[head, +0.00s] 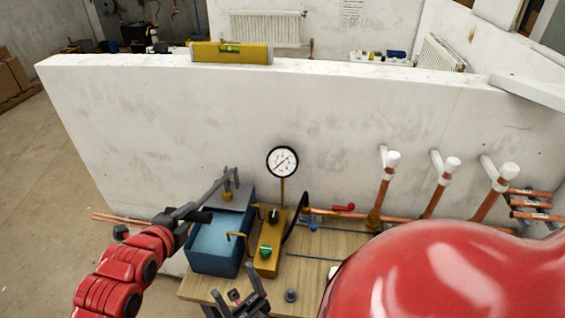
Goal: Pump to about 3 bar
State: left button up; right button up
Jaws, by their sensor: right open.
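The test pump has a blue water tank (207,262) on the wooden bench, with a grey lever (211,192) rising above it. The round white gauge (283,162) stands upright on a thin pipe over a brass block; its numbers are too small to read. A green knob (265,251) sits on the brass block's front. My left gripper (186,215) is at the lever's lower end and appears shut on its dark grip. My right gripper (242,303) is open and empty at the bench's front edge, below the tank and block.
A white wall (130,130) stands behind the bench, with a yellow spirit level (231,52) on top. Copper pipes with white ends (387,180) rise at the right, near a red-handled valve (343,207). My red body part hides the lower right.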

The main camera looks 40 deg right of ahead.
pick_arm(q)
grip_shut()
jog(key=shift+f, duration=0.15)
notch_tip(320, 180, down, 6)
jog(key=s+a+t+h+b, duration=0.1)
jog(key=b, duration=0.8)
jog(key=shift+a+h, duration=0.2)
jog(key=shift+h, duration=0.1)
